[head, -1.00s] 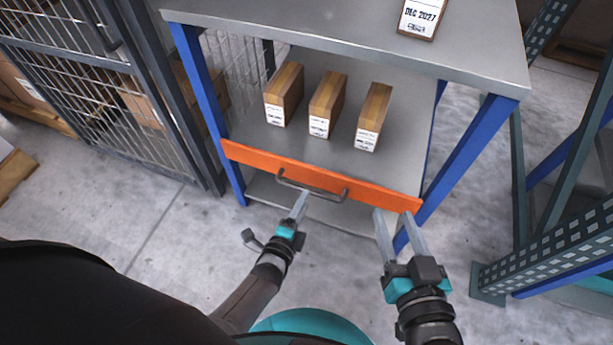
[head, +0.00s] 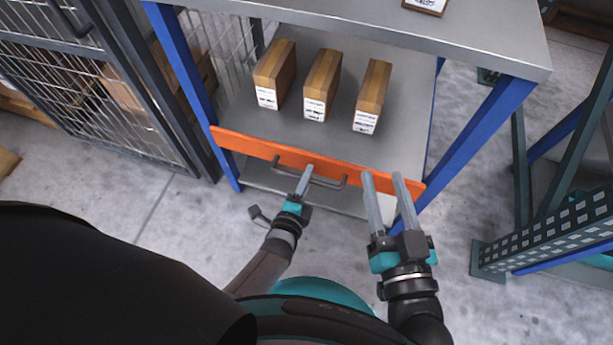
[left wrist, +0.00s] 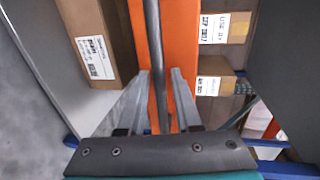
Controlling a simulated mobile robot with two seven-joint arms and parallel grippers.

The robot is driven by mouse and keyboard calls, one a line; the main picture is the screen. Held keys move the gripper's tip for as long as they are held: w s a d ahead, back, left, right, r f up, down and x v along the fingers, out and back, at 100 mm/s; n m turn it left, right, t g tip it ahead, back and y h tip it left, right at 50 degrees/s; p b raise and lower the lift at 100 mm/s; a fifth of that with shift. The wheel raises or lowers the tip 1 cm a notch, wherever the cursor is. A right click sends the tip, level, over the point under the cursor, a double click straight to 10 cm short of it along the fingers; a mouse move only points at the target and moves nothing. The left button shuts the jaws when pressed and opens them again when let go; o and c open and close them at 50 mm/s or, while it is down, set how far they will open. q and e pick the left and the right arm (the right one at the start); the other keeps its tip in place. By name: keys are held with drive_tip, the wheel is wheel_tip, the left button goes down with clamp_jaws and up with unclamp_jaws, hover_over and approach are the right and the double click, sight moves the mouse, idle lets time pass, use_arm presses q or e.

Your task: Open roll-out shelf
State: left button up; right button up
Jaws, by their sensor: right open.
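The roll-out shelf (head: 240,117) is a grey deck with an orange front panel (head: 250,146), lying between the blue legs of a grey bench. A dark bar handle (head: 330,185) is fixed across the panel's middle. My left gripper (head: 307,172) is at the handle. In the left wrist view its two fingers (left wrist: 162,78) are apart, with the handle bar (left wrist: 153,35) running between them and orange showing on both sides. My right gripper (head: 383,177) is open and empty, its fingertips by the panel's right end.
Three brown boxes (head: 275,75) (head: 322,85) (head: 372,97) with white labels stand on the shelf. The bench top (head: 440,38) overhangs it. A wire cage (head: 85,90) is at left, a rack (head: 545,232) at right. The floor (head: 160,220) in front is bare at left.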

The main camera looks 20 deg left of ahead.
use_arm(q)
clamp_jaws()
drive_tip(key=shift+a, duration=0.1)
idle(1.0)
